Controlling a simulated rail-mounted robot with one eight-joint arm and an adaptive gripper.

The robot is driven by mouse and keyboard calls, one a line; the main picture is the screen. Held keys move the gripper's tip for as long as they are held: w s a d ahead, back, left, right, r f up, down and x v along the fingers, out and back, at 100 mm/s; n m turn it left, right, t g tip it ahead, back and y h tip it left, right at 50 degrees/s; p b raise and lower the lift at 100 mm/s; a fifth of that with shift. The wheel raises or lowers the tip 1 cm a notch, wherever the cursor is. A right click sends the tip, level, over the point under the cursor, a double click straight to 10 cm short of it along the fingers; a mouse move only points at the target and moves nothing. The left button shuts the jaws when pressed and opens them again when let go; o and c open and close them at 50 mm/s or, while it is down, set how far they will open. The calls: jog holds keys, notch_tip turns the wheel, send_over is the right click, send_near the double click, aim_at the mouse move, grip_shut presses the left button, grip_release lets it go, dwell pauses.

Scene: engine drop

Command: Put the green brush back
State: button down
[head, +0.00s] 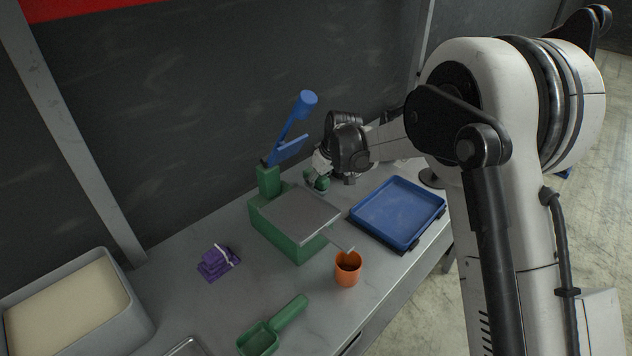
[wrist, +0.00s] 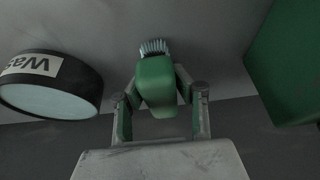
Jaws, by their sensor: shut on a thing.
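The green brush (wrist: 157,82) shows in the wrist view between my gripper's two fingers, with pale bristles at its far end. My gripper (wrist: 160,97) is shut on its green body. In the head view my gripper (head: 319,170) is behind the green press, near the back wall, and the brush (head: 322,184) shows as a small green piece under it. Whether the bristles touch the bench cannot be told.
The green press (head: 283,241) with a grey plate and blue lever stands left of the blue tray (head: 384,240). An orange cup (head: 348,271), green scoop (head: 259,342), purple item (head: 215,264) and grey bin (head: 135,310) stand forward. A round labelled container (wrist: 80,85) is beside my gripper.

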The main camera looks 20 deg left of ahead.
jog(key=shift+f, duration=0.3)
jog(key=c, duration=1.4)
grip_release()
jog(key=shift+c, duration=0.2)
jog(key=shift+r, duration=0.1)
jog(key=shift+r+p, duration=0.35)
jog(key=shift+p, duration=0.2)
jog(key=v, duration=1.3)
jog(key=shift+s+d+b, duration=0.4)
jog(key=shift+b, duration=0.05)
jog(key=shift+r, duration=0.15)
